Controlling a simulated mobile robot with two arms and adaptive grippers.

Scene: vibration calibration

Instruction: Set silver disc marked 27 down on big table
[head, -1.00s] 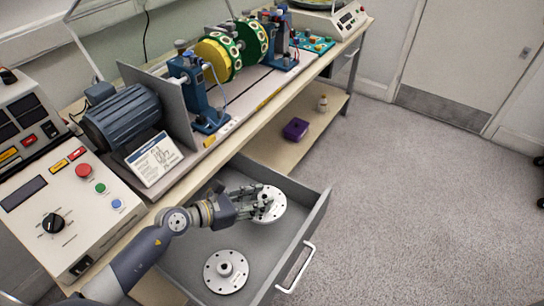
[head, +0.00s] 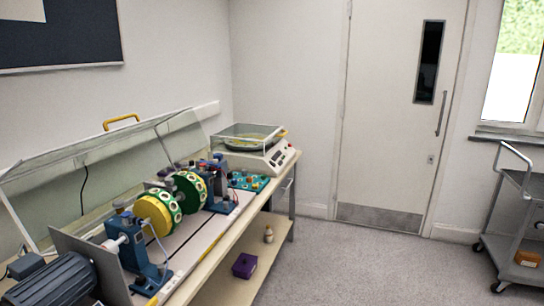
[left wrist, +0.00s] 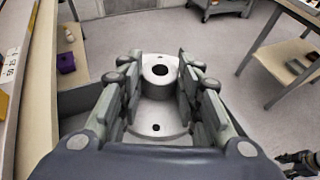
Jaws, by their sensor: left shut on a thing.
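In the left wrist view my left gripper (left wrist: 160,88) is shut on a silver disc (left wrist: 160,118), with its fingers on either side of the raised hub. The number on the disc is not readable. The disc is held above the floor, close to the grey drawer. In the head view neither gripper shows. A dark gripper (left wrist: 300,162), seemingly my right one, is partly seen at the lower right of the left wrist view; its jaws are unclear. A long wooden bench (head: 225,240) runs along the left in the head view; I cannot tell whether it is the big table.
The bench carries a yellow-green rotor (head: 160,212), a motor (head: 50,282) and a balance (head: 255,148). A purple box (head: 244,265) and a bottle (head: 268,234) sit on its lower shelf. A trolley (head: 515,225) stands right. Another wooden table (left wrist: 275,62) shows in the wrist view.

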